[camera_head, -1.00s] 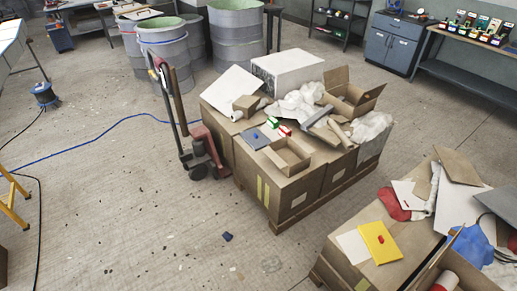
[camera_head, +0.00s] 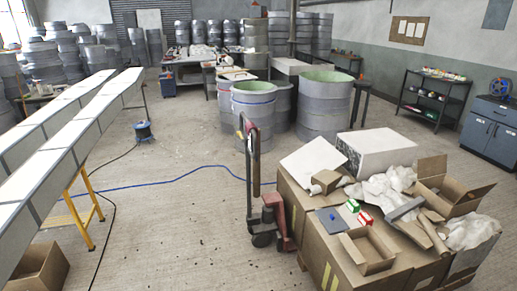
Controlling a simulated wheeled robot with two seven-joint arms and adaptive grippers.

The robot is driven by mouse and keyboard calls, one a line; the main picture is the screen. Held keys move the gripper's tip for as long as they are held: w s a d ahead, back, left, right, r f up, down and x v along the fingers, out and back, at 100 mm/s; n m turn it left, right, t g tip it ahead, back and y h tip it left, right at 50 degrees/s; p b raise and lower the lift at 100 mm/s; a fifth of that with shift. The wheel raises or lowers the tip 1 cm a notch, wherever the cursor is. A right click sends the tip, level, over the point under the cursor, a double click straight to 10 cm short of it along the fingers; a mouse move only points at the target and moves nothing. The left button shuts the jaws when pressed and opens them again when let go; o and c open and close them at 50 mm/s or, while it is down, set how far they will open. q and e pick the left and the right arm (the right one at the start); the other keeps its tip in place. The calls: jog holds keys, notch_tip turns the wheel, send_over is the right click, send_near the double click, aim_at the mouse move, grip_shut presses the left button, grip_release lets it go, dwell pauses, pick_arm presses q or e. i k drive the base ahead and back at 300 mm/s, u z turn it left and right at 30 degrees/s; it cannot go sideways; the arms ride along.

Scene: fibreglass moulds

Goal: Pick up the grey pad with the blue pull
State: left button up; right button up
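The grey pad (camera_head: 325,225) is a small flat square with a blue pull (camera_head: 332,215) on top. It lies flat on the near left part of the large cardboard boxes (camera_head: 312,238), close to their left edge. An open small carton (camera_head: 366,252) sits just in front and to the right of it. Neither of my grippers is in view.
Green-and-white (camera_head: 352,206) and red-and-white (camera_head: 365,218) small boxes lie right of the pad. A red pallet jack (camera_head: 272,215) stands against the boxes' left side. A blue cable (camera_head: 170,180) crosses the floor. Long white moulds (camera_head: 60,150) are at left. The middle floor is open.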

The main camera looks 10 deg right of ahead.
aim_at(334, 223)
jog(key=u, duration=0.55)
jog(key=i, duration=1.9)
jog(key=z, duration=0.3)
jog(key=i, duration=1.1)
jog(key=z, duration=1.35)
jog(key=i, duration=0.65)
jog(key=z, duration=0.6)
